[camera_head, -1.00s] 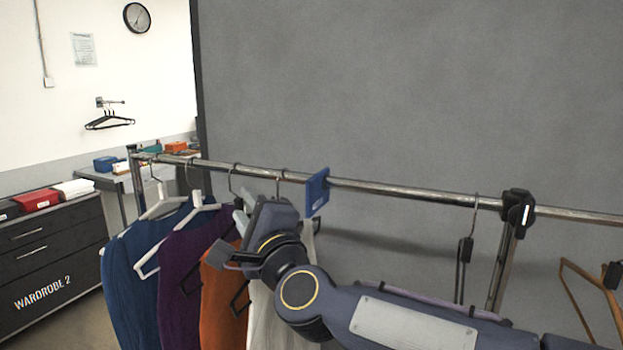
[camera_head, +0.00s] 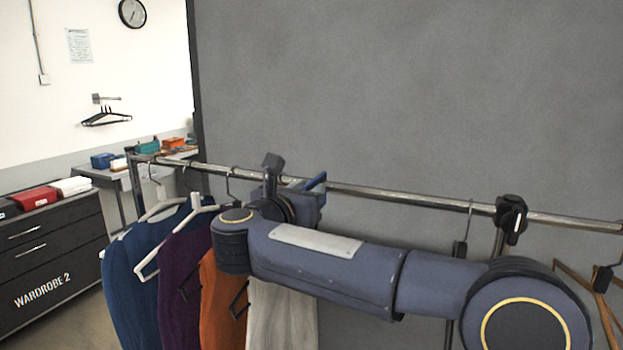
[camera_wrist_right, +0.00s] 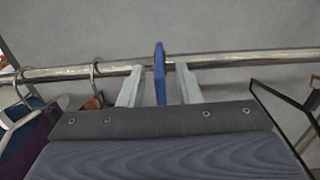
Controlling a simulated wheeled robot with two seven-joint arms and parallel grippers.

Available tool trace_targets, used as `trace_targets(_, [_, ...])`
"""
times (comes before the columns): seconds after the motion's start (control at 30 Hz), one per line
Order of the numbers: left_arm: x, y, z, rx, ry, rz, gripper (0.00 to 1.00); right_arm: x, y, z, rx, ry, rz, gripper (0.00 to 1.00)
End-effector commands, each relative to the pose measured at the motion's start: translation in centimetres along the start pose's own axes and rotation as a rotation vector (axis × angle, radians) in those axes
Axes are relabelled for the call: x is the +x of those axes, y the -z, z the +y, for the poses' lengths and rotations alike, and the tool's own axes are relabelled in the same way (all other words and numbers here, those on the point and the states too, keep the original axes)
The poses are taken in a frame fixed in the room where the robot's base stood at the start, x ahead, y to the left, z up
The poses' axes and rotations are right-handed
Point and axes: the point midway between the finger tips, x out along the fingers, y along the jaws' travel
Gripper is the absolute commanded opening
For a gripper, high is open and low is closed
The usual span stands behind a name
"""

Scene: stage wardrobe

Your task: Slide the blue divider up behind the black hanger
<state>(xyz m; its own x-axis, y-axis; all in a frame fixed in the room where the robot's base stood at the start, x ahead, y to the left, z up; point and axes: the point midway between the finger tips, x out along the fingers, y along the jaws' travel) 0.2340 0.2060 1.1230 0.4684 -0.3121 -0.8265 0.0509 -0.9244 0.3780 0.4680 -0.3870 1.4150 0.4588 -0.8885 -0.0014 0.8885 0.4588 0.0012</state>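The blue divider (camera_head: 317,182) sits on the clothes rail (camera_head: 400,191), right of the hanging garments. My right arm partly hides it in the head view. My right gripper (camera_head: 290,188) is at the rail by the divider. In the right wrist view the divider (camera_wrist_right: 159,73) stands between the two pale fingers (camera_wrist_right: 158,85), with a gap on each side, so the gripper is open. A black hanger (camera_head: 461,250) hangs without a garment farther right, seen nearly edge-on and partly behind my arm. Black hangers also show at the orange and pale garments. My left gripper is not in view.
Blue, purple, orange and pale garments (camera_head: 283,315) hang left of the divider. A black clamp (camera_head: 511,215) sits on the rail right of the bare black hanger, and a wooden hanger (camera_head: 572,272) is beyond it. The rail between divider and bare hanger is clear.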

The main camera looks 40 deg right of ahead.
Motion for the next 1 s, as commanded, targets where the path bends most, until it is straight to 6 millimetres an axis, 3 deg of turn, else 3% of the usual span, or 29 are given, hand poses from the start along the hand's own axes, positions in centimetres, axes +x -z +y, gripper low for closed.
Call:
trace_targets(0.2, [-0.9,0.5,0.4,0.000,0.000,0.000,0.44,2.3,-0.1,0.0,-0.001,0.001,-0.001,0.31])
trace_targets(0.5, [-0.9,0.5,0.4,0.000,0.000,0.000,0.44,2.6,0.0,0.0,-0.001,-0.001,-0.001,0.31])
trace_targets(0.77, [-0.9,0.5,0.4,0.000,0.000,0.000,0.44,2.6,0.0,0.0,-0.001,-0.001,-0.001,0.00])
trace_targets(1.0, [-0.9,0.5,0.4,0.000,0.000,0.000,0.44,2.6,0.0,0.0,-0.001,-0.001,-0.001,0.00])
